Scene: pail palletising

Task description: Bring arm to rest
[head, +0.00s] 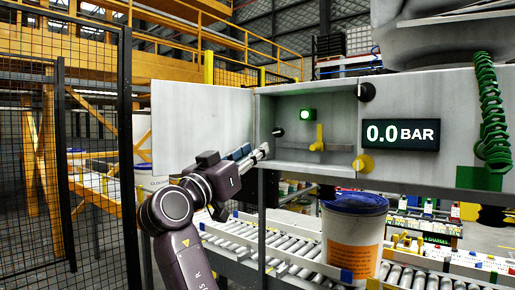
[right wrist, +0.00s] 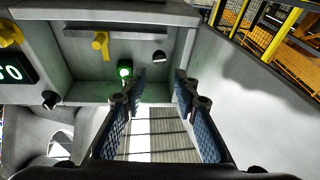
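My right gripper (head: 258,155) is in front of the open grey cabinet (head: 410,172), at its left side by the open door (head: 200,120). In the right wrist view its two blue-padded fingers (right wrist: 160,82) are spread apart with nothing between them. Inside the cabinet are a yellow lever (head: 319,138) and a lit green light (head: 307,114); they also show in the right wrist view, the lever (right wrist: 101,44) and the light (right wrist: 124,72). The gripper looks apart from both. My left gripper is not in view.
A display (head: 401,134) reads 0.0 BAR. A white pail (head: 352,240) with a blue lid stands on the roller conveyor (head: 285,252) below the cabinet. A black mesh fence (head: 95,190) is at the left. A green coiled hose (head: 491,115) hangs at the right.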

